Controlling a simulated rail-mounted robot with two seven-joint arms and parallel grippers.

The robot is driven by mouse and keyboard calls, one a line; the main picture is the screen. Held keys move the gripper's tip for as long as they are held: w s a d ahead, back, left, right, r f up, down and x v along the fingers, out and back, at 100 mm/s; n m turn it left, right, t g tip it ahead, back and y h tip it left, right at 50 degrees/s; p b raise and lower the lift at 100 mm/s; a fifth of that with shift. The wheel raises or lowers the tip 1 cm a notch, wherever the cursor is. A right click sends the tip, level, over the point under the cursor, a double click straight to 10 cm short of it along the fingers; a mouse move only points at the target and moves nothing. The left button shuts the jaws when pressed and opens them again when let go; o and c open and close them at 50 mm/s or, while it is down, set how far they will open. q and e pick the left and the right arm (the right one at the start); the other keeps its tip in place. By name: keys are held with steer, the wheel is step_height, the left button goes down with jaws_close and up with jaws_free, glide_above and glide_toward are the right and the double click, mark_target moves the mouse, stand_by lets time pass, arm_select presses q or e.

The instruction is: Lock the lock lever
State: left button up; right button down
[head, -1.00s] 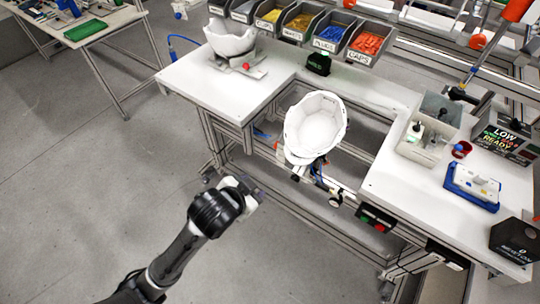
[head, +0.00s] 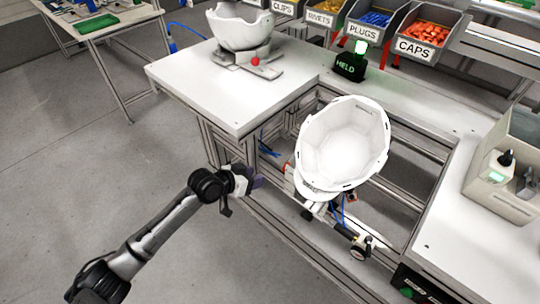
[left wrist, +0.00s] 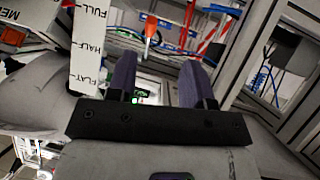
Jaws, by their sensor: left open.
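A white helmet shell (head: 340,145) sits open side up on a fixture in the gap of the bench in the head view. Below it are a small red part (head: 288,170) and a bar with a dark round knob (head: 362,247); I cannot tell which part is the lock lever. My left gripper (head: 257,181) is left of the fixture, apart from the shell, open and empty. In the left wrist view its two dark purple fingers (left wrist: 157,78) stand apart, near a white strip (left wrist: 88,45) marked FULL, HALF, FLAT. My right gripper is out of view.
A second white shell (head: 240,28) stands on a fixture with a red knob on the white bench (head: 220,95). A black box (head: 350,66) reads HELD in green. Parts bins (head: 425,34) line the back.

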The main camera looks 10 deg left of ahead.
arm_select(q)
steer(key=s+t+h, duration=0.1)
steer(key=s, duration=0.1)
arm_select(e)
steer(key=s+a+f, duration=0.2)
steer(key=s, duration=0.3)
arm_select(q)
steer(key=b, duration=0.3)
glide_toward(284, 167)
steer(key=x, duration=0.3)
steer(key=b+x, duration=0.2)
steer(key=x, duration=0.4)
steer(key=shift+s+f+b, duration=0.1)
steer(key=shift+b, duration=0.3)
steer(key=shift+w+d+f, duration=0.15)
steer(key=shift+w+d, duration=0.15)
steer(key=shift+w, duration=0.05)
steer(key=shift+w+d+b, duration=0.1)
steer(key=shift+w+b, duration=0.05)
steer(key=shift+b, duration=0.2)
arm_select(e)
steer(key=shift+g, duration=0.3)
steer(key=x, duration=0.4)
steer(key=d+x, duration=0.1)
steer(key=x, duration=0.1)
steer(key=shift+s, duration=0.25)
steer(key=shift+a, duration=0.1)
arm_select(q)
steer(key=c, duration=0.9)
jaws_close()
